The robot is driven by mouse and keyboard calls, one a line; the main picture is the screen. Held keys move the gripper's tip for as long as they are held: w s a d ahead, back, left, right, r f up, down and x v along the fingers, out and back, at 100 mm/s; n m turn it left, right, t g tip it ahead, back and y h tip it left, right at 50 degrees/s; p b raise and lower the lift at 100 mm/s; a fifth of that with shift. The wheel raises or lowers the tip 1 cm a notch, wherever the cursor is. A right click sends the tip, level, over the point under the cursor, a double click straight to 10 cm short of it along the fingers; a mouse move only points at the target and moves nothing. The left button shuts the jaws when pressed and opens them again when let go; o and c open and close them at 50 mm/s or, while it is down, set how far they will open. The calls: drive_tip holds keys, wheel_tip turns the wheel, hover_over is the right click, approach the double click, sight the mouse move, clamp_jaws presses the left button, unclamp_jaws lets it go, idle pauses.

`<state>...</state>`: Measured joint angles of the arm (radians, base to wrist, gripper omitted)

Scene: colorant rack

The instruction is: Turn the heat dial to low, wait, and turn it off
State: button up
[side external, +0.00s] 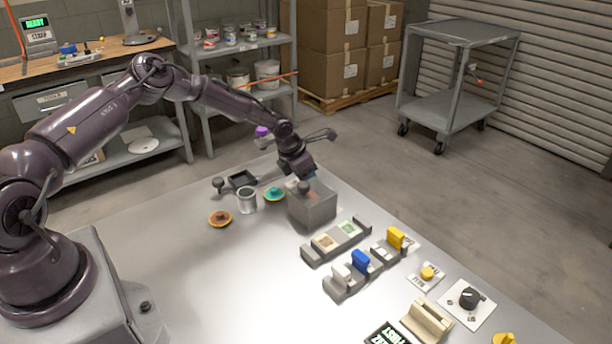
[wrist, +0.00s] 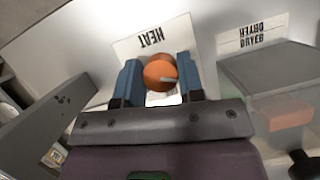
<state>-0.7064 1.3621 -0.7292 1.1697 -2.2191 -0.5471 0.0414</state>
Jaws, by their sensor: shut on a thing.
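The heat dial (wrist: 159,72) is a round orange-brown knob with a pale mark toward its right side. It stands in front of a white plate (wrist: 128,48) lettered HEAT, upside down in the wrist view. My gripper (wrist: 160,78) has its blue fingers on either side of the dial and is shut on it. In the side external view my gripper (side external: 303,176) reaches down at the grey box (side external: 318,208), and the dial cannot be made out there. The dial's setting marks are mostly hidden by my gripper.
A grey box labelled DRYER (wrist: 268,72) stands close to the right of my gripper in the wrist view. A metal cup (side external: 247,201), a teal-and-yellow dish (side external: 274,194) and a brown dish (side external: 220,219) stand left of it in the side external view. The table's front left is clear.

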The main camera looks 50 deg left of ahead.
drive_tip(key=o, duration=0.9)
drive_tip(key=shift+r, duration=0.1)
drive_tip(key=v, duration=1.2)
drive_tip(key=shift+s+r, duration=0.1)
drive_tip(key=shift+r, duration=0.3)
